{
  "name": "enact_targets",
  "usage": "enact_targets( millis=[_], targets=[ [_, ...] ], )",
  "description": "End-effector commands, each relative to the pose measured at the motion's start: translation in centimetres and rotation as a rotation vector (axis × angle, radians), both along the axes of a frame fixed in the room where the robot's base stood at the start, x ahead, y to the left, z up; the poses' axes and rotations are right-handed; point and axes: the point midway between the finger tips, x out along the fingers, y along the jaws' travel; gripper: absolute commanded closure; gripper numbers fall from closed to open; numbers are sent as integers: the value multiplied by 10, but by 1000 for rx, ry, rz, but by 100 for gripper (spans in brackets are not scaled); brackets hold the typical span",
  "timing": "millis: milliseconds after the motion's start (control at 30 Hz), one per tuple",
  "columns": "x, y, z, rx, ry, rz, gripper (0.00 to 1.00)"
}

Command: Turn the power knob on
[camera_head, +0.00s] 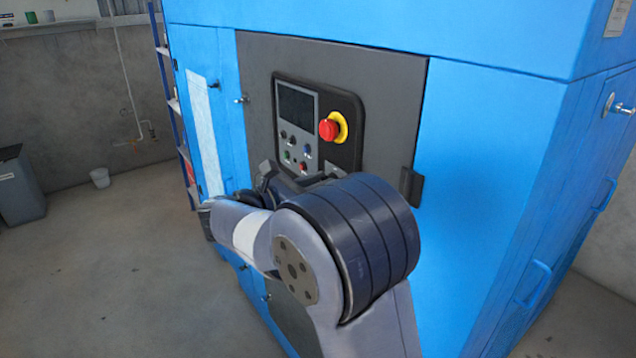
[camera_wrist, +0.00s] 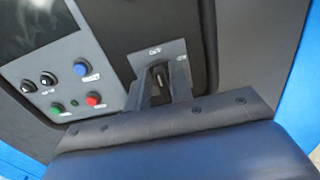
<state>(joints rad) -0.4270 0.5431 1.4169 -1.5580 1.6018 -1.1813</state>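The power knob (camera_wrist: 159,71) is a small dark knob on a grey plate (camera_wrist: 140,62) with small white labels above and right of it. My gripper (camera_wrist: 160,78) is at this plate in the wrist view, one finger on each side of the knob. The fingers are apart, but whether they press on the knob is not clear. The knob's turn angle is hard to make out. In the head view my gripper (camera_head: 268,172) is at the lower part of the control panel (camera_head: 317,108), partly behind my arm, and the knob is hidden.
A red emergency stop (camera_head: 328,129) on a yellow ring sits at the panel's upper right. A blue button (camera_wrist: 81,69), a red button (camera_wrist: 94,99) and other buttons lie left of my gripper. A black door handle (camera_head: 411,186) sticks out at the right.

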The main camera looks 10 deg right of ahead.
Motion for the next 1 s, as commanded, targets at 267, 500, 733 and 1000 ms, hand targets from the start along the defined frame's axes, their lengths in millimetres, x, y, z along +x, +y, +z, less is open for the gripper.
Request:
enact_targets(
  millis=[267,500,733,1000],
  targets=[
    [0,0,0,0,0,0,100],
    [0,0,0,5,-13,0,100],
    [-1,0,-2,41,-99,0,100],
    [-4,-1,-4,126,-303,-1,100]
  ],
)
